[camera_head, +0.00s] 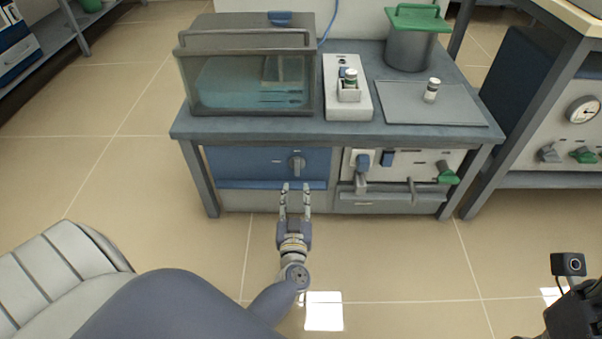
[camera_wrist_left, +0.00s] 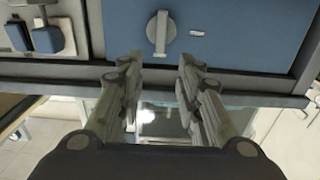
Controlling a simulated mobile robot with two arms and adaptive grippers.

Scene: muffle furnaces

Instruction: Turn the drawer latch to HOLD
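The drawer latch (camera_head: 297,164) is a grey rotary knob with a bar handle on a blue drawer front (camera_head: 240,161) under the bench top. In the head view its bar looks about upright. The latch also shows in the left wrist view (camera_wrist_left: 158,32), with a small white mark beside it; any lettering is too small to read. My left gripper (camera_head: 296,188) is open and empty, in front of and just below the latch, apart from it. Its two fingers show spread in the left wrist view (camera_wrist_left: 156,68). My right gripper's fingers are out of view.
Right of the drawer is a white panel (camera_head: 400,160) with a blue switch, levers and a green handle. A ledge (camera_head: 240,185) runs below the drawer front. A clear-walled box (camera_head: 250,80), a white holder (camera_head: 347,105) and a pot (camera_head: 410,48) stand on the bench (camera_head: 220,127).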

